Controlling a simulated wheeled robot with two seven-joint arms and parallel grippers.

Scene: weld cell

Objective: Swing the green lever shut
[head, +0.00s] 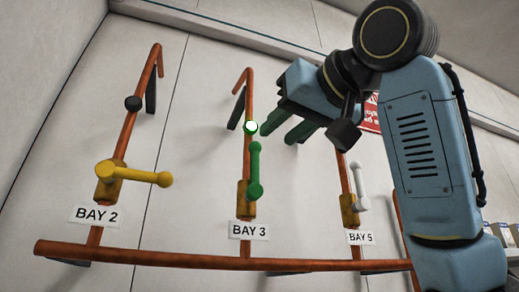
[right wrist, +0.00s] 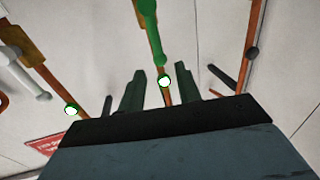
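The green lever (head: 255,168) is on the BAY 3 pipe (head: 248,228). It points up nearly along the pipe, with its ball end just below a lit green-white lamp (head: 251,127). My right gripper (head: 277,137) is open and empty, up and to the right of the lever's end, apart from it in the head view. In the right wrist view, the green lever (right wrist: 152,30) comes down from the top, and its end lies ahead of the gap between the two spread fingers (right wrist: 164,72). The lamp (right wrist: 164,81) shows between the fingers. My left gripper is not in view.
The BAY 2 pipe at left has a yellow lever (head: 135,174) standing out sideways. The BAY 5 pipe at right has a white lever (head: 358,185) pointing up. A horizontal orange pipe (head: 180,258) runs along the bottom. A red sign (head: 371,115) is partly hidden by my right arm.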

